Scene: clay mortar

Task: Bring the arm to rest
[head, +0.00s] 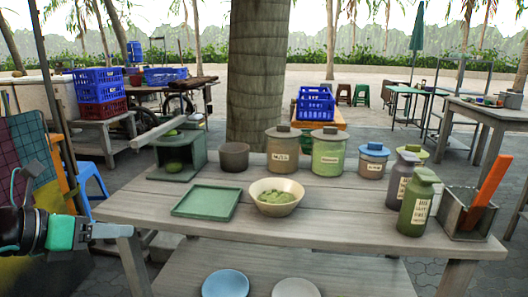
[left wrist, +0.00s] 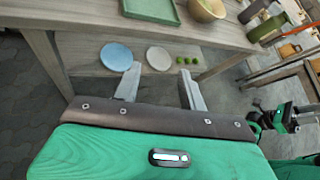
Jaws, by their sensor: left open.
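My left gripper (head: 112,231) is at the lower left of the head view, beside the front left corner of the wooden table (head: 330,225). In the left wrist view its two grey fingers (left wrist: 160,85) are spread apart with nothing between them. A green and black part of my right arm (left wrist: 285,118) shows small at the right edge of that view; its jaws are too small to read. On the table stand a bowl with green contents (head: 276,205), a green tray (head: 207,201), and a green box (head: 180,152) on its side.
Jars (head: 328,152), bottles (head: 415,205) and a grey holder (head: 465,212) line the table's back and right. A blue plate (head: 226,284), a pale plate (head: 296,288) and small green balls (left wrist: 187,61) lie on the lower shelf. Paving left of the table (left wrist: 30,110) is clear.

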